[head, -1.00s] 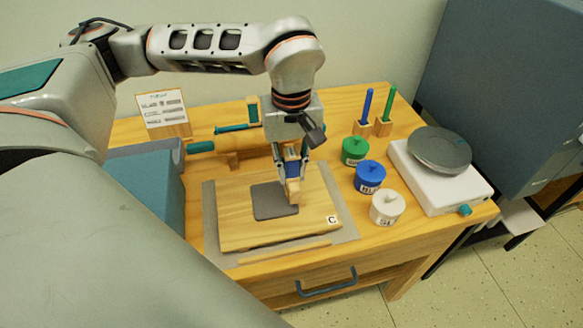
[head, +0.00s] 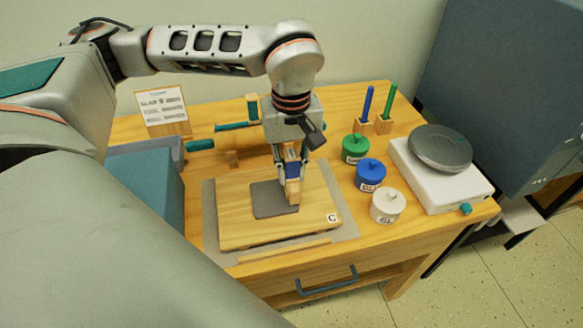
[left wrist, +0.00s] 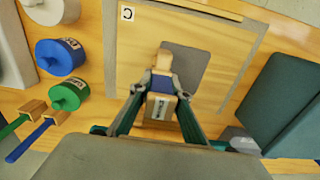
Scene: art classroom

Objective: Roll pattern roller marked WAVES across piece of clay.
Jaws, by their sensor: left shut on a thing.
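A flat dark grey-brown piece of clay (head: 270,203) lies on the wooden board (head: 238,222) marked C. My left gripper (head: 291,172) is shut on a wooden pattern roller (head: 293,193), which is at the right edge of the clay. Whether the roller touches the clay I cannot tell. In the left wrist view the roller (left wrist: 161,66) stands out past the fingers and overlaps one side of the clay (left wrist: 190,68). A small label on the held block is too small to read. My right gripper is not in view.
Green (head: 355,150), blue (head: 370,176) and white (head: 386,207) lidded jars stand right of the board. A white device with a round grey top (head: 440,149) is farther right. A teal-handled tool (head: 200,145) and a sign card (head: 162,108) are at the back left.

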